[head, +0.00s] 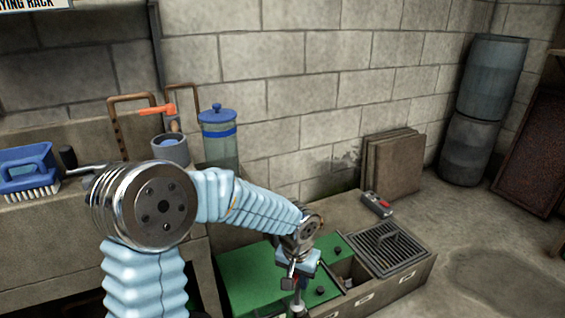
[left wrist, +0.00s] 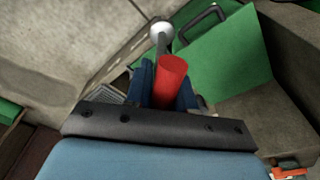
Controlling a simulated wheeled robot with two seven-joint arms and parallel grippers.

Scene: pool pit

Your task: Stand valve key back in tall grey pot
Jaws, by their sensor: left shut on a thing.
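My left gripper (head: 298,288) reaches down over the green lids of the low concrete pit. In the left wrist view its two dark blue fingers (left wrist: 167,88) are shut on the valve key (left wrist: 172,76), gripping its red cylindrical part. A grey rod with a pale round end extends beyond it. In the head view the key is mostly hidden by the gripper. A grey pot (head: 171,151) stands on the bench at the left, with something blue inside and an orange-handled tool at its rim. My right gripper is not in view.
A clear blue-lidded container (head: 219,137) stands right of the pot. A blue brush (head: 28,173) lies at the far left. Floor at right is clear.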

